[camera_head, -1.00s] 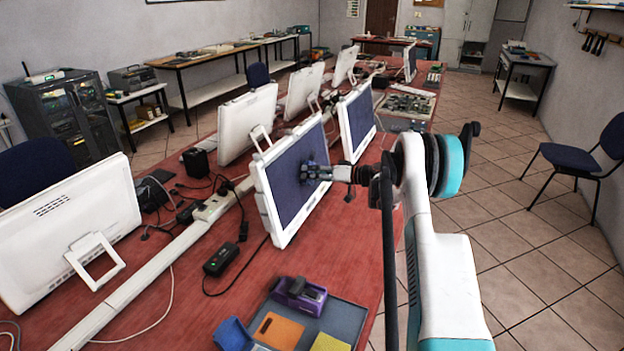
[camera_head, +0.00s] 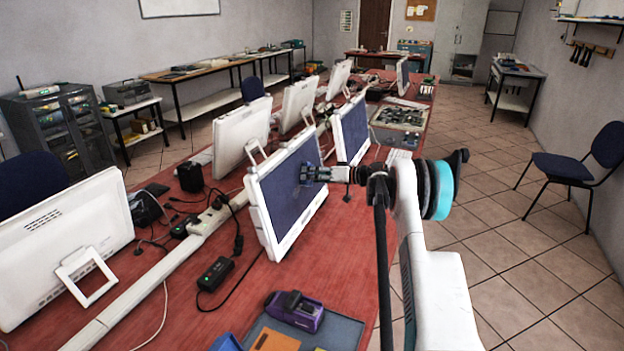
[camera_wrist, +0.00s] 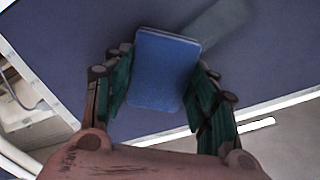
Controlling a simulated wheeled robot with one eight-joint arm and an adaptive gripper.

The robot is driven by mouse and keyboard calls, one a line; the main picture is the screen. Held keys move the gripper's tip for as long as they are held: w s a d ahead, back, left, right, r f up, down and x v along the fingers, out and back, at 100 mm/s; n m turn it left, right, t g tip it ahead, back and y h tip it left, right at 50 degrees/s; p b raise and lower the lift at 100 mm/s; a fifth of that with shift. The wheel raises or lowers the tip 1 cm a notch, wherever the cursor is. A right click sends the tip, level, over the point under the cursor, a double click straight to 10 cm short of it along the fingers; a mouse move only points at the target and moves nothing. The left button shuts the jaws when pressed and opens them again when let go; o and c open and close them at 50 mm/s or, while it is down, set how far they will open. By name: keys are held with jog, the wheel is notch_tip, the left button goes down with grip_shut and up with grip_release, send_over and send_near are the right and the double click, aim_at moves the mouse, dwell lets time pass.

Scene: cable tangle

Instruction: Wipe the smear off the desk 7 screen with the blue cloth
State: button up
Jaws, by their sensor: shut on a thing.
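My gripper (camera_head: 308,174) is at the dark face of a white-framed screen (camera_head: 283,205) in the middle of the red bench. I see no number on this screen. In the wrist view my gripper (camera_wrist: 163,88) is shut on the blue cloth (camera_wrist: 166,72), a folded pad between the two fingers. The cloth lies in front of the screen's dark face (camera_wrist: 75,55); I cannot tell if it touches. A pale grey streak, the smear (camera_wrist: 218,28), shows on the screen just beyond the cloth, up and right. In the head view the cloth and smear are hard to make out.
A second screen (camera_head: 351,130) stands close behind. A white monitor (camera_head: 65,250) is at the left. A black adapter (camera_head: 215,273) with cables and a power strip (camera_head: 205,222) lie left of the screen. A purple device (camera_head: 295,310) is in front.

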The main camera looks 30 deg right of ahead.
aim_at(293, 198)
jog(key=w+d+r, duration=0.2)
jog(key=w+d, duration=0.2)
jog(key=shift+d+b, duration=0.2)
jog(key=shift+b, duration=0.15)
dwell(0.4)
jog(key=shift+a, duration=0.1)
jog(key=shift+s+a+f+b, duration=0.7)
jog(key=shift+s+a+f, duration=0.25)
jog(key=shift+s+a, duration=1)
jog(key=shift+s+a+f+b, duration=0.75)
jog(key=shift+s+a+f, duration=0.25)
jog(key=shift+s+a, duration=0.95)
jog(key=shift+s+a+f+b, duration=0.7)
jog(key=shift+s+a+f, duration=0.25)
jog(key=shift+s+a, duration=1)
jog(key=shift+w+a, duration=0.15)
jog(key=shift+w, duration=0.1)
jog(key=v, duration=0.6)
